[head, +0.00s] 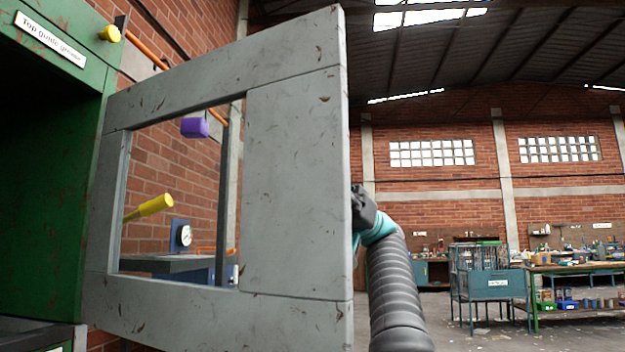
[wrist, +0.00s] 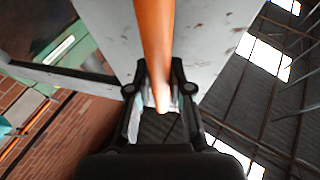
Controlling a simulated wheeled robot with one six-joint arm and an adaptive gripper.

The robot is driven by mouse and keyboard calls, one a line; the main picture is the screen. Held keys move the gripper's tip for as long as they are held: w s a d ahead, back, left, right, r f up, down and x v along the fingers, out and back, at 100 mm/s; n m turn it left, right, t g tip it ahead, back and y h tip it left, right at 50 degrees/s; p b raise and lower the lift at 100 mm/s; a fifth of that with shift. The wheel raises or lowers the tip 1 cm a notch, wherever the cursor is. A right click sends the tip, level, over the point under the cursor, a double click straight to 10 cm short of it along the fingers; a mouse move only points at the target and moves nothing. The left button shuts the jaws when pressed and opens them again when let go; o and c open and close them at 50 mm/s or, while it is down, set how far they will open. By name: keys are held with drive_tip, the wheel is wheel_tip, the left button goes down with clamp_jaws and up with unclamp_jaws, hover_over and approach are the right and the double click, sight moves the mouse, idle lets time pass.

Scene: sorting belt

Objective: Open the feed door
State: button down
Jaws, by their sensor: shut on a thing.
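The feed door (head: 295,185) is a scuffed grey panel with a rectangular window opening. In the head view it stands swung out from the green machine (head: 50,150), with its left side near the machine. In the wrist view the door (wrist: 215,35) fills the upper middle, and an orange handle bar (wrist: 154,35) runs down from the top. My gripper (wrist: 160,85) is shut on this handle. In the head view my gripper (head: 362,210) shows only partly at the door's right edge; the handle and fingertips are hidden behind the door.
Through the window opening show a yellow handle (head: 154,206), a purple block (head: 195,127) and a dial gauge (head: 185,236). A blue cart (head: 490,286) and a workbench (head: 575,268) stand far off at the right.

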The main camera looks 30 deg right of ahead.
drive_tip(key=shift+w+d, duration=0.1)
drive_tip(key=shift+w, duration=0.15)
drive_tip(key=shift+f, duration=0.15)
drive_tip(key=c, duration=1.1)
unclamp_jaws()
drive_tip(key=shift+w, duration=0.15)
drive_tip(key=shift+o, duration=0.2)
